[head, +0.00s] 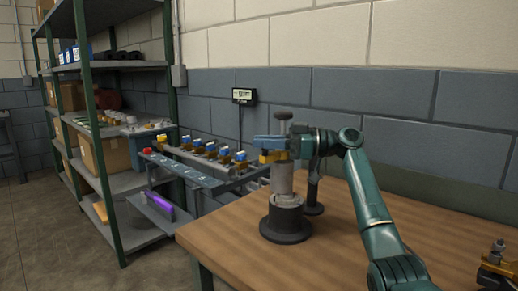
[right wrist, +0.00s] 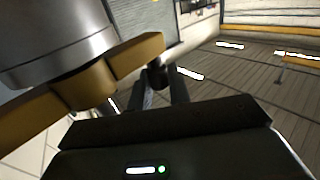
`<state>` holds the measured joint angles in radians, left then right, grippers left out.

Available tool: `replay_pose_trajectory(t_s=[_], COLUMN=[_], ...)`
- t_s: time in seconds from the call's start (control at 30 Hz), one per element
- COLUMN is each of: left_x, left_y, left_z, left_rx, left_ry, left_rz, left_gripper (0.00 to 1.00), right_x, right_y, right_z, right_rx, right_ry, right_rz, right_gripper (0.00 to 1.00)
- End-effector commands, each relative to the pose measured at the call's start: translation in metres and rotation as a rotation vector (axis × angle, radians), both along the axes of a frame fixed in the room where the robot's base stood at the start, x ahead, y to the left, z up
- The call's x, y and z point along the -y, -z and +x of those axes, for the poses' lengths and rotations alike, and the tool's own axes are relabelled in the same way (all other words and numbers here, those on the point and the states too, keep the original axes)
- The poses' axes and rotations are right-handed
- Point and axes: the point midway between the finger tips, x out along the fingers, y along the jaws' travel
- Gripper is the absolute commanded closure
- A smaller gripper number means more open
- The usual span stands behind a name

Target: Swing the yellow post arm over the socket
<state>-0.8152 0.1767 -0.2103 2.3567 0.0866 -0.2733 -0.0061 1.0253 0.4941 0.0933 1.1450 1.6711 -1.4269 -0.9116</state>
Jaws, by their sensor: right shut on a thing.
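The yellow post arm (head: 272,157) shows beside the upper part of a grey cylinder (head: 283,178). In the right wrist view the yellow arm (right wrist: 135,57) lies against the large grey cylinder (right wrist: 60,40). The cylinder stands upright, in line with the black socket (head: 286,222); I cannot tell whether it is seated or just above. A dark post (head: 314,185) stands behind. My right gripper (head: 298,146) is shut at the yellow arm; its dark fingers (right wrist: 163,88) show beside it, the exact contact partly hidden. My left gripper is not in view.
The wooden table (head: 360,240) has free room in front. A small brass-and-dark fitting (head: 497,258) sits at its right edge. A blue-grey rack (head: 205,170) with several yellow-and-blue parts stands left of the table, near a green shelf (head: 88,130). A small display (head: 243,96) hangs behind.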

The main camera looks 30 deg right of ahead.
Motion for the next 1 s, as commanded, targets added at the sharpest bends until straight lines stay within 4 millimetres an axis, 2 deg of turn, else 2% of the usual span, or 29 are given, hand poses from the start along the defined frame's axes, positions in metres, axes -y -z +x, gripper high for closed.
replay_pose_trajectory(t_s=[0.33, 0.87, 0.9, 1.0], left_x=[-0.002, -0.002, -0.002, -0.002], left_y=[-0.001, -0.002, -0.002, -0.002], left_z=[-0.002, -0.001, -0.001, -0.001], left_rx=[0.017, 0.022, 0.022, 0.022], left_ry=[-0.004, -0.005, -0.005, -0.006], left_rz=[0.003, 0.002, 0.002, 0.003], left_gripper=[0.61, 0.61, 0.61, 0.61], right_x=[0.007, 0.008, 0.008, 0.008], right_y=[0.001, 0.002, 0.002, 0.002], right_z=[-0.024, -0.028, -0.028, -0.028], right_rx=[-0.002, -0.004, -0.005, -0.004], right_ry=[-0.136, -0.158, -0.158, -0.156], right_rz=[0.0, -0.002, -0.003, -0.002], right_gripper=[1.0, 1.0, 0.78, 0.74])
